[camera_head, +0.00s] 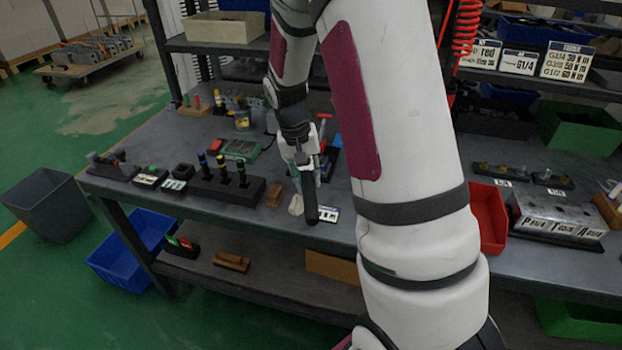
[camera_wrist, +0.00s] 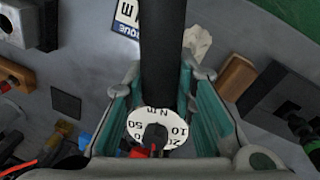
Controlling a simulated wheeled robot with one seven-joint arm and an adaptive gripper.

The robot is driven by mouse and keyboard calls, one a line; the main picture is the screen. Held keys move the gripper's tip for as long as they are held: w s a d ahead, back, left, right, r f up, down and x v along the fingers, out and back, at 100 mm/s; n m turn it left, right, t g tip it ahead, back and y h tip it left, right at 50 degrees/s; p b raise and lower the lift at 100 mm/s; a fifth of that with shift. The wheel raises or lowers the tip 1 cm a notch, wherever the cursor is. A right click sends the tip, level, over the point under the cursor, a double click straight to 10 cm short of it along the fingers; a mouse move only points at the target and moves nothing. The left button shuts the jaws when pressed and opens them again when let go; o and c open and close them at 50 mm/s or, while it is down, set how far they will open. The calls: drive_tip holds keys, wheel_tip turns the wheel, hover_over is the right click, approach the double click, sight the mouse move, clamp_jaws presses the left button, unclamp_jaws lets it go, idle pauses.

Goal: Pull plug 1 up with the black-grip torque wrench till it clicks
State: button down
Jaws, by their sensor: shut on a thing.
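My gripper (camera_head: 307,172) is over the front part of the grey bench and is shut on the torque wrench. The wrench's black grip (camera_head: 309,205) hangs down below the fingers in the head view. In the wrist view the black grip (camera_wrist: 163,45) runs up from between the teal finger pads of my gripper (camera_wrist: 162,82). A white dial (camera_wrist: 172,140) with numbers and "N m" shows at the wrench's near end. A silver block with dark lettering (camera_head: 556,214) stands at the right of the bench. I cannot make out plug 1 in either view.
A black rack (camera_head: 210,186) with three banded tools stands left of my gripper, beside a brown wooden block (camera_head: 273,194). A white label card (camera_head: 327,214) lies close to the wrench. A red bin (camera_head: 488,215) is right of my arm. My arm hides the bench's middle.

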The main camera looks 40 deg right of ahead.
drive_tip(key=shift+w+a+m, duration=0.3)
drive_tip(key=shift+a+m, duration=0.2)
drive_tip(key=shift+w+a+m+b, duration=0.35)
drive_tip(key=shift+w+a+m, duration=0.45)
drive_tip(key=shift+a+m, duration=0.1)
idle(0.3)
drive_tip(key=shift+w+a, duration=0.1)
drive_tip(key=shift+w, duration=0.05)
drive_tip(key=shift+w+a+m+g+y, duration=0.3)
drive_tip(key=shift+w+a+m, duration=0.35)
drive_tip(key=shift+w+m, duration=0.2)
drive_tip(key=shift+a+b, duration=0.1)
drive_tip(key=shift+b, duration=0.2)
drive_tip(key=shift+w+a+m, duration=0.3)
drive_tip(key=shift+w+m, duration=0.2)
drive_tip(key=shift+w, duration=0.05)
drive_tip(key=shift+w+a+m, duration=0.25)
drive_tip(key=shift+w+m, duration=0.2)
drive_tip(key=shift+w, duration=0.05)
